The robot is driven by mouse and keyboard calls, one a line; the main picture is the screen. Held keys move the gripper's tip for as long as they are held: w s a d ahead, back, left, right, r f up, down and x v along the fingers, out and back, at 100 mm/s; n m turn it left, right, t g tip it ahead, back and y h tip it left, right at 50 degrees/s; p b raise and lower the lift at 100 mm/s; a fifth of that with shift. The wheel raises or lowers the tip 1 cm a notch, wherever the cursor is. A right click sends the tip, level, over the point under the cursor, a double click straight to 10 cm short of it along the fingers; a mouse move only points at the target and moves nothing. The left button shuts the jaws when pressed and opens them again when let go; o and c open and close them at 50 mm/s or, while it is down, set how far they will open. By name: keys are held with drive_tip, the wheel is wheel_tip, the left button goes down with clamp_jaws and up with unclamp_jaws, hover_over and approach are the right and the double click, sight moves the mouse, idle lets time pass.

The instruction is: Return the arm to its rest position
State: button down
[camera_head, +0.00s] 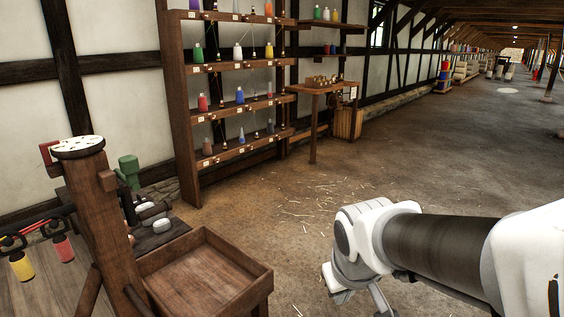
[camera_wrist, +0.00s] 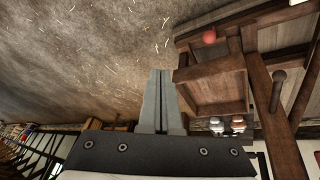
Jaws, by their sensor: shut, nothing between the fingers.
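My arm (camera_head: 430,243) reaches in from the right in the head view, over the open floor, with its white wrist bent downward. My gripper (camera_wrist: 161,73) shows in the wrist view with its two grey fingers together. Nothing is between them. In the head view the gripper is low beneath the wrist and partly cut off by the bottom edge. It is to the right of the wooden tray, apart from it.
The wooden tray (camera_head: 259,277) stands at lower left by a wooden post (camera_head: 98,215). A shelf rack (camera_head: 184,125) with colored bottles and a small table (camera_head: 313,130) stand against the wall. A red round thing (camera_wrist: 209,37) shows near the tray. The floor (camera_head: 430,150) behind my arm is clear.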

drive_tip(key=s+d+r+m+t, duration=0.1)
drive_tip(key=s+d+r+m, duration=0.15)
drive_tip(key=s, duration=0.25)
drive_tip(key=s+d+r+m, duration=0.1)
drive_tip(key=s+r, duration=0.3)
drive_tip(key=s, duration=0.2)
wheel_tip(320, 180, up, 18)
drive_tip(key=p, duration=1.9)
drive_tip(key=shift+w+r+y, duration=0.25)
drive_tip(key=shift+w+y, duration=0.05)
drive_tip(key=shift+n, duration=0.25)
